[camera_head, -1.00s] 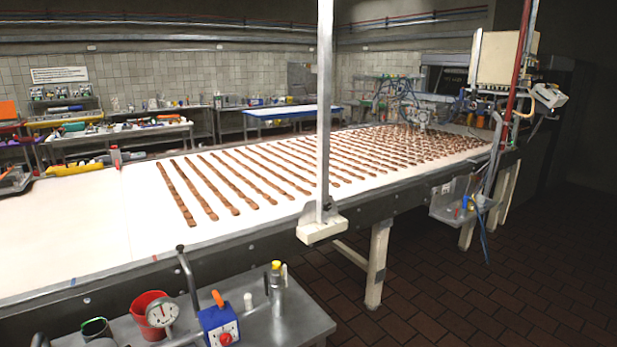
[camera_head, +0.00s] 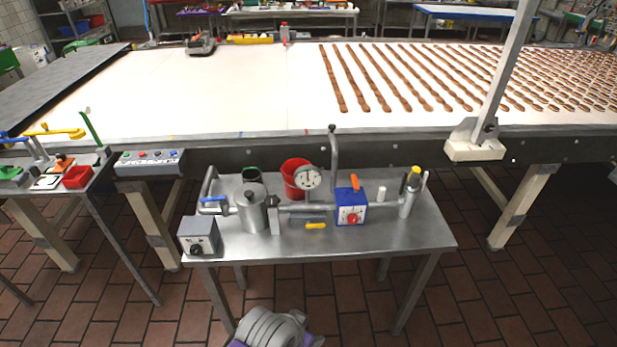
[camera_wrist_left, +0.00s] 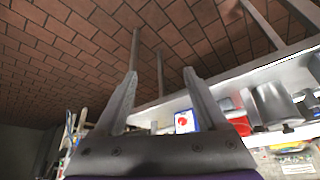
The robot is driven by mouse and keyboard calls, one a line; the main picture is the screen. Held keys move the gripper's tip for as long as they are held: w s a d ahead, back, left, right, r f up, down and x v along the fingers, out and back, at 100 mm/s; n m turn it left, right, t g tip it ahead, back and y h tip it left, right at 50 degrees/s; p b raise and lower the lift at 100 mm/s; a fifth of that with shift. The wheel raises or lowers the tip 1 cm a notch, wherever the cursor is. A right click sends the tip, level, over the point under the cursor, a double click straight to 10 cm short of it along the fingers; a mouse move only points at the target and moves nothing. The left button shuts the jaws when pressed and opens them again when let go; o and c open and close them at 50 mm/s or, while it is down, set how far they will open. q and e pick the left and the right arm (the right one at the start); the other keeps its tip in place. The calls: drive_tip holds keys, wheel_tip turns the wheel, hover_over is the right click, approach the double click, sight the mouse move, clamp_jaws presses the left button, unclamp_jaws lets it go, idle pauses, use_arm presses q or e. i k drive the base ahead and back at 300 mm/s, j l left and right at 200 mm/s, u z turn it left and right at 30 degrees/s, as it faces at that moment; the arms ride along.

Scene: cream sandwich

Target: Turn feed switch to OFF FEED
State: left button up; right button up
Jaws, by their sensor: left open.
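No label reading OFF FEED is legible in either view. Two boxes with knobs are on the steel side table. A blue box (camera_head: 351,206) with a white face, red knob and orange lever sits right of centre. A grey box (camera_head: 198,236) with a black knob sits at the front left corner. The blue box also shows in the left wrist view (camera_wrist_left: 184,121), beyond my fingers. My left gripper (camera_wrist_left: 160,80) is open and empty, apart from both boxes. It does not show in the head view, and my right gripper is not in view.
The steel table (camera_head: 415,238) also holds a steel pot (camera_head: 251,213), a red bucket (camera_head: 292,180), a dial gauge (camera_head: 307,178) and pipes. A grey button panel (camera_head: 150,162) is fixed on the conveyor side. The white conveyor belt (camera_head: 220,90) runs behind. Brick floor is free in front.

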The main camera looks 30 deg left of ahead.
sight(195, 249)
drive_tip(key=u, duration=2.05)
drive_tip(key=i+j+z, duration=0.3)
drive_tip(key=i+j, duration=0.3)
